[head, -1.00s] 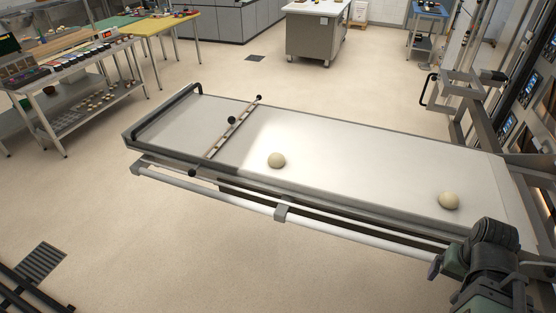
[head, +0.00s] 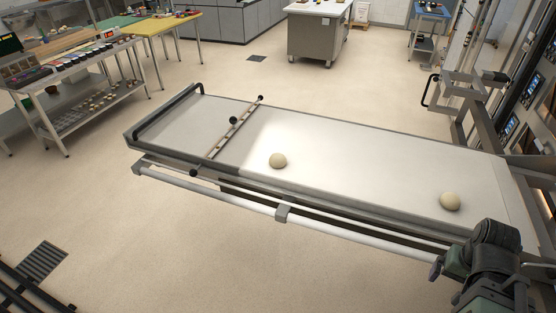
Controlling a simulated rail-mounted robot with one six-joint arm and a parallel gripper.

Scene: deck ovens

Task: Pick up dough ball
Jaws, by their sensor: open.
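Two pale, round dough balls rest apart on a long, light loader belt in the head view. One dough ball (head: 278,161) is near the middle of the belt (head: 350,165), close to its front edge. The other dough ball (head: 449,201) is towards the right end, also near the front edge. Part of my arm shows at the bottom right, just in front of the right dough ball and apart from it. My gripper's fingers are not visible in this view.
A crossbar with dark knobs (head: 232,132) spans the belt left of the middle ball. A dark handle (head: 170,109) stands at the belt's left end. Oven fronts (head: 530,105) line the right side. The belt between the balls is clear.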

